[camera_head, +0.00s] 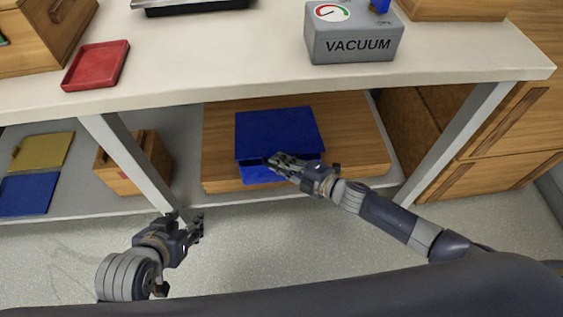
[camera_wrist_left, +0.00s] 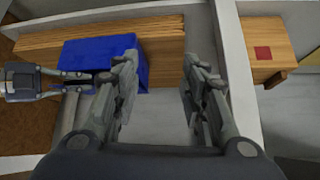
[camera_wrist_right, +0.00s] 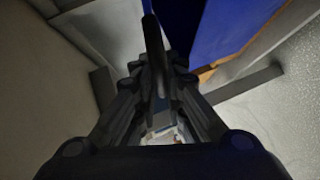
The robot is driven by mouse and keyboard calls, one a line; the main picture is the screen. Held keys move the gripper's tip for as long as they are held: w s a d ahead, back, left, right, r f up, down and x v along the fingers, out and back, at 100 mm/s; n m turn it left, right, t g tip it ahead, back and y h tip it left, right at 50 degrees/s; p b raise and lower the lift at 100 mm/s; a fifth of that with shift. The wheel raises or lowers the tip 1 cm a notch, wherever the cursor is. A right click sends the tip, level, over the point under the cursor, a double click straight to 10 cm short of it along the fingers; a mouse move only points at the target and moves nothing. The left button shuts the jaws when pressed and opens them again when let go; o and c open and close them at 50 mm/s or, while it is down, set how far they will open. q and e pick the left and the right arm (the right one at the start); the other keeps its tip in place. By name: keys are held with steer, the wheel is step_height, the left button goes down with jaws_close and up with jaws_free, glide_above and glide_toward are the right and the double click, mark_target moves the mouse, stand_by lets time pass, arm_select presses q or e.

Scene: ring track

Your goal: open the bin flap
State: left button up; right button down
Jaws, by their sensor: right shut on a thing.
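The blue bin (camera_head: 278,127) sits on a wooden board on the low shelf under the table. Its brighter blue front part (camera_head: 258,173) shows below a dark band under the top's front edge; I cannot tell how far the flap is open. My right gripper (camera_head: 272,160) is at the bin's front, shut on the flap's edge, which shows as a dark strip (camera_wrist_right: 154,60) between its fingers. The fingers hide part of the front. In the left wrist view the bin (camera_wrist_left: 95,60) is beyond my left gripper (camera_wrist_left: 157,75), which is open and empty, apart from the bin.
The table top (camera_head: 230,75) overhangs the shelf, with a grey vacuum box (camera_head: 353,45) and red tray (camera_head: 97,66) on it. Table legs (camera_head: 128,160) stand on both sides. A wooden box (camera_head: 135,162) is left of the board. The floor in front is clear.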

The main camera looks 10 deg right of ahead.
steer(key=shift+w+r+p, duration=0.15)
steer(key=shift+r+p, duration=0.6)
steer(key=shift+p, duration=0.05)
steer(key=shift+r, duration=0.2)
arm_select(q)
steer(key=shift+s+a+g+y+p, duration=0.5)
steer(key=shift+s+a+g+p, duration=0.65)
steer(key=shift+s+g, duration=2.05)
step_height(320, 180, down, 19)
steer(key=s+t+p, duration=0.1)
steer(key=s+p, duration=0.1)
steer(key=p, duration=0.2)
steer(key=shift+s+r+p, duration=0.15)
steer(key=shift+p, duration=0.15)
arm_select(e)
steer(key=w+r, duration=0.4)
steer(key=r, duration=0.4)
steer(key=shift+w+d+r, duration=0.15)
steer(key=shift+w+r, duration=0.15)
steer(key=shift+r, duration=0.05)
